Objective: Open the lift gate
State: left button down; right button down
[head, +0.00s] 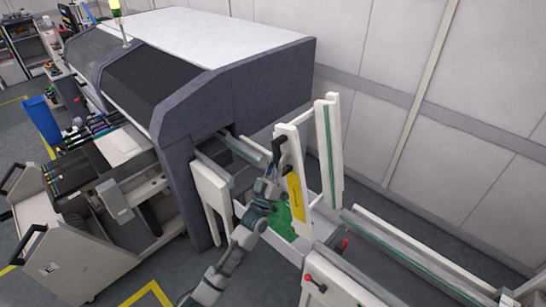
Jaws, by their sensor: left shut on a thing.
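The lift gate (296,197) is a conveyor section with white side rails, standing steeply tilted up beside the grey machine. A yellow label is on its near rail, and its second white rail (328,150) with a green strip stands behind to the right. My left arm reaches up from the bottom of the head view. My left gripper (277,160) is at the left side of the near rail, shut on the gate; its dark fingers hide the exact place of contact. My right gripper is not in view.
The grey machine (225,95) with a white top stands behind and left. A conveyor (400,260) with red knobs runs at the lower right. A feeder trolley (75,250) with black handles stands at the left. The white wall (460,130) closes off the back right.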

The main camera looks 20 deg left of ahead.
pick_arm(q)
jog(key=shift+s+d, duration=0.1)
jog(key=shift+d, duration=0.15)
jog(key=c, duration=0.9)
grip_release()
jog(key=shift+a+f, duration=0.1)
jog(key=shift+a, duration=0.15)
jog(key=shift+f, duration=0.1)
jog(key=v, duration=1.1)
jog(key=shift+s+a+f, duration=0.15)
jog(key=shift+s+f, duration=0.05)
jog(key=shift+f, duration=0.15)
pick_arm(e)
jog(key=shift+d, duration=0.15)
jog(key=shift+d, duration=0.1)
